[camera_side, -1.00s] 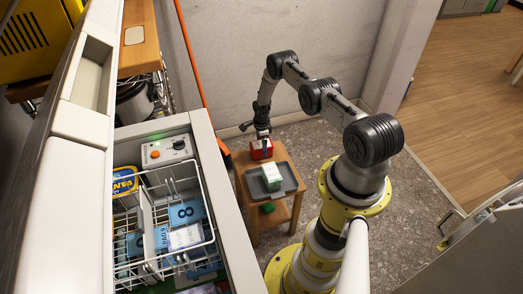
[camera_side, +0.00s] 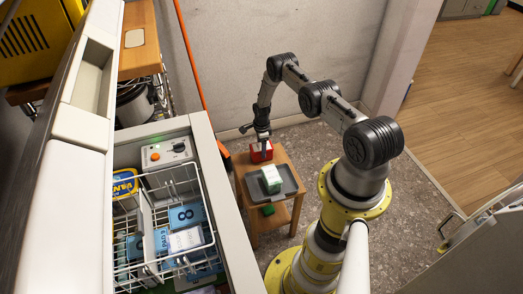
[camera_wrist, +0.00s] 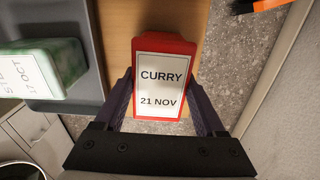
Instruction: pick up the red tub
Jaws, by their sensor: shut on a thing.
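The red tub (camera_side: 256,152) is at the back left of the small wooden table (camera_side: 248,190). In the wrist view the red tub (camera_wrist: 164,45) carries a white label reading CURRY, 21 NOV. My gripper (camera_side: 261,148) points down at it from above. In the wrist view my gripper's dark fingers (camera_wrist: 164,98) lie on both sides of the tub, shut on it. From these views I cannot tell whether the tub touches the tabletop or is slightly raised.
A green tub with a white label (camera_side: 271,178) stands on a dark grey tray (camera_side: 288,186) beside the red tub. Another green item (camera_side: 268,209) sits on the lower shelf. An open appliance with a white wire basket (camera_side: 205,215) stands to the left.

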